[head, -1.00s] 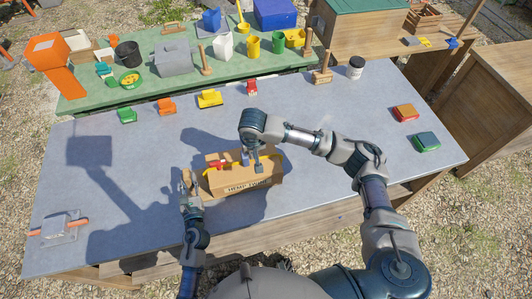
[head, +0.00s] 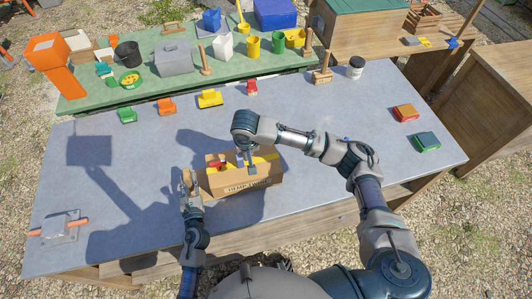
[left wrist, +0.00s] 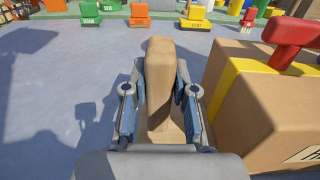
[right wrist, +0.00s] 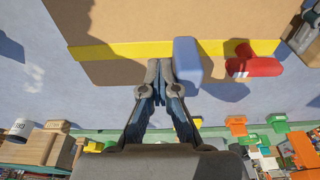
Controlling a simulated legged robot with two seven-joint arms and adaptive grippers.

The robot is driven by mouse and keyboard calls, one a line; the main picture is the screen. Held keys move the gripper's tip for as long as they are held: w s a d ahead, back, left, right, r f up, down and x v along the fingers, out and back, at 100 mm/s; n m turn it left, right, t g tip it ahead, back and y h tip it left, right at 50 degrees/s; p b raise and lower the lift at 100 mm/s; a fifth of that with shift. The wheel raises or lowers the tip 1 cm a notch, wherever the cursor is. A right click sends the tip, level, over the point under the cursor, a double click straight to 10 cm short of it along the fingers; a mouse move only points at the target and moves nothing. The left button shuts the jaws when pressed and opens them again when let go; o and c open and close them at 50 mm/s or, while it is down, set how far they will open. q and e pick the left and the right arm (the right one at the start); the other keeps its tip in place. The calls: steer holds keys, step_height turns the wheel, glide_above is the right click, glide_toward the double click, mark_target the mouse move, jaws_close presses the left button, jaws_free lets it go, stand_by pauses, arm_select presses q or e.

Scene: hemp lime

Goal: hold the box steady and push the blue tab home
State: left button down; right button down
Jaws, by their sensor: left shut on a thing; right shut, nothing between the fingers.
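The cardboard box (head: 240,181) stands on the grey table, with a yellow strip along its top. The blue tab (right wrist: 187,60) stands up at the strip in the right wrist view, with a red tab (right wrist: 256,67) further right. My right gripper (right wrist: 160,66) is shut and empty, its fingertips close beside the blue tab; I cannot tell whether they touch. In the head view my right gripper (head: 251,165) is over the box top and partly hides the blue tab. My left gripper (left wrist: 161,105) is shut on a brown upright piece (left wrist: 160,68) at the box's left end.
A clamp-like block with an orange bar (head: 60,228) lies at the table's left. Small orange (head: 166,106), yellow (head: 210,98) and green (head: 127,115) pieces line the back. Red (head: 405,112) and green (head: 426,141) blocks lie at right. The table around the box is clear.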

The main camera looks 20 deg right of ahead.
arm_select(q)
steer(key=shift+s+d+f, duration=0.1)
steer(key=shift+d+f, duration=0.05)
steer(key=shift+f, duration=0.15)
arm_select(e)
steer(key=shift+a, duration=0.4)
steer(key=shift+d, duration=0.1)
steer(key=shift+d, duration=1.2)
step_height(320, 180, up, 9)
stand_by(0.4)
stand_by(0.8)
arm_select(q)
steer(key=c, duration=0.8)
jaws_free()
steer(key=shift+r, duration=0.15)
steer(key=shift+c, duration=0.2)
arm_select(e)
steer(key=shift+f, duration=0.1)
